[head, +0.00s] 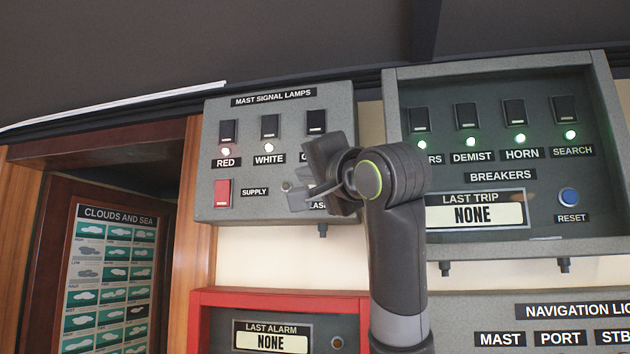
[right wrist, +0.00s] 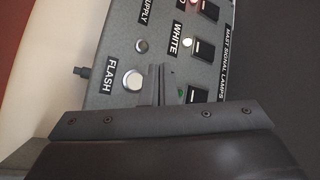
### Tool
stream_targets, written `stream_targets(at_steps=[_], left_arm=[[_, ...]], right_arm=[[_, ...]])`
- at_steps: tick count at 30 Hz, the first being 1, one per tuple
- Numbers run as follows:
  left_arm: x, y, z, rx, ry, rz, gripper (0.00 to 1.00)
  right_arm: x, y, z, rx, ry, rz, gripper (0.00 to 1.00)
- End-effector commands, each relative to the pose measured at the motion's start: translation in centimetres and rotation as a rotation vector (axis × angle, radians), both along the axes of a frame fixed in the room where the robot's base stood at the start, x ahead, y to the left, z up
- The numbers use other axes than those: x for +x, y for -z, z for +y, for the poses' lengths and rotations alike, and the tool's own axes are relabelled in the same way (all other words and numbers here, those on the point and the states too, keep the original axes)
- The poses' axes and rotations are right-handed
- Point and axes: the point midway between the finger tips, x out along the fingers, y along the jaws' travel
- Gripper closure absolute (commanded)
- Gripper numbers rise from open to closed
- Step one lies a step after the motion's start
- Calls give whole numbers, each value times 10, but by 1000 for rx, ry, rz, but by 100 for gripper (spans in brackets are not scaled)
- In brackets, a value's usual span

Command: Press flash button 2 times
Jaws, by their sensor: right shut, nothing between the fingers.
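The flash button (right wrist: 133,79) is a round, pale button in a metal ring, beside the FLASH label (right wrist: 108,77) on the grey mast signal lamps panel (head: 258,209). In the head view my right gripper hides the button, and only part of its label (head: 318,205) shows. My right gripper (head: 318,180) is shut and empty in front of the panel's lower right part. In the right wrist view its fingers (right wrist: 164,75) reach just beside the button, toward the green lamp. I cannot tell whether they touch the panel. My left gripper is not in view.
The panel also has a red supply switch (head: 223,193), a small supply lamp (head: 286,186) and black switches above lit red (head: 225,148) and white lamps. The breakers box (head: 393,100) protrudes at right. A red-framed alarm panel (head: 280,300) sits below.

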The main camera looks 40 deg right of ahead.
Motion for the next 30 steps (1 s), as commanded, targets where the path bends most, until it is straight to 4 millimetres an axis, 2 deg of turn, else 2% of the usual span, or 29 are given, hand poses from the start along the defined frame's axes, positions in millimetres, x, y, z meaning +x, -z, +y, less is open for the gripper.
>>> stream_targets(at_steps=[4, 12, 30], left_arm=[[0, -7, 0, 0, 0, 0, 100], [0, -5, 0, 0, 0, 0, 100], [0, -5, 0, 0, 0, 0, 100]], right_arm=[[14, -1, -17, 1, 3, 3, 100], [28, 0, -33, 1, 0, 1, 100], [30, 0, -35, 1, 0, 0, 100]])
